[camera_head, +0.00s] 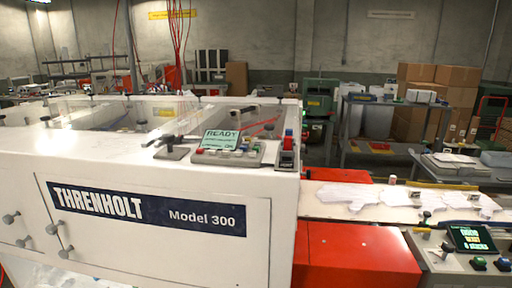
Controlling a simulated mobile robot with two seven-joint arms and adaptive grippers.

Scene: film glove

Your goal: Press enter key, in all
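A small control panel (229,157) sits on top of the white machine at its right front corner. Its lit pale-green screen (221,139) reads READY, with smaller text too fine to read. A row of small coloured keys (239,153) runs along the panel below and beside the screen. The key labels are too small to read, so I cannot tell which one is enter. A second console (447,262) at the lower right has a dark screen (471,238) with green and yellow text, and a green and a blue button. Neither of my grippers is in view.
The white machine (150,240), marked THRENHOLT Model 300, fills the left foreground. A red-and-blue switch (288,145) stands right of the panel. Red housings (360,255) and a conveyor (330,208) with white film gloves lie to the right. Cardboard boxes (455,76) stand behind.

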